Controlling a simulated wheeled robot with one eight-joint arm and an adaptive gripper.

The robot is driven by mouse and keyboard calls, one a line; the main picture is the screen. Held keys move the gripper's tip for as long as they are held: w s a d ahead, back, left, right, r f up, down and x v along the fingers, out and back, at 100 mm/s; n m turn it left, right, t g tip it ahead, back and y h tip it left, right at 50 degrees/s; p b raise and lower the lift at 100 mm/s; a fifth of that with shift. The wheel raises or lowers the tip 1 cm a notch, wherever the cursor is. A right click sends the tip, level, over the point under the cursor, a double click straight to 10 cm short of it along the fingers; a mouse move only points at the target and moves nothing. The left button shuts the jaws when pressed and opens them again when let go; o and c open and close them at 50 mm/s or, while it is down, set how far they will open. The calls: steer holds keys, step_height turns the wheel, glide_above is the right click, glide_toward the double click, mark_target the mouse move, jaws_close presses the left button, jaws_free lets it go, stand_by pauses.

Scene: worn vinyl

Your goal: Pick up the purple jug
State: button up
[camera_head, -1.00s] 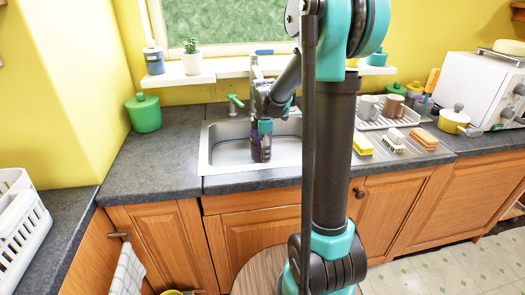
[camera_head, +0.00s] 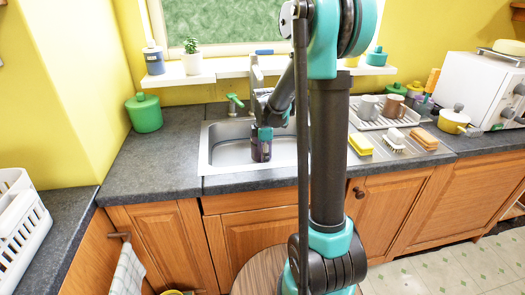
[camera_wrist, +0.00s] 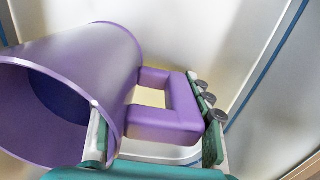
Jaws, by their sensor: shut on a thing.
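The purple jug (camera_wrist: 90,75) fills the left of the wrist view, tipped on its side in the picture with its open mouth toward the lower left. Its squared handle (camera_wrist: 168,124) points right. My gripper (camera_wrist: 158,140) is shut on the jug, with one finger at the jug's rim and the other at the outer side of the handle. In the head view my gripper (camera_head: 263,134) points down over the sink, and a small dark purple part of the jug (camera_head: 261,153) shows below it. Whether the jug touches the sink bottom cannot be told.
A drying rack with mugs (camera_head: 385,115), a yellow sponge (camera_head: 361,144) and brushes stand to the right. A green canister (camera_head: 145,114) is at the left. The left counter (camera_head: 150,170) is clear.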

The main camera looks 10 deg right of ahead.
jaws_close()
step_height(320, 180, up, 10)
stand_by(0.6)
stand_by(1.9)
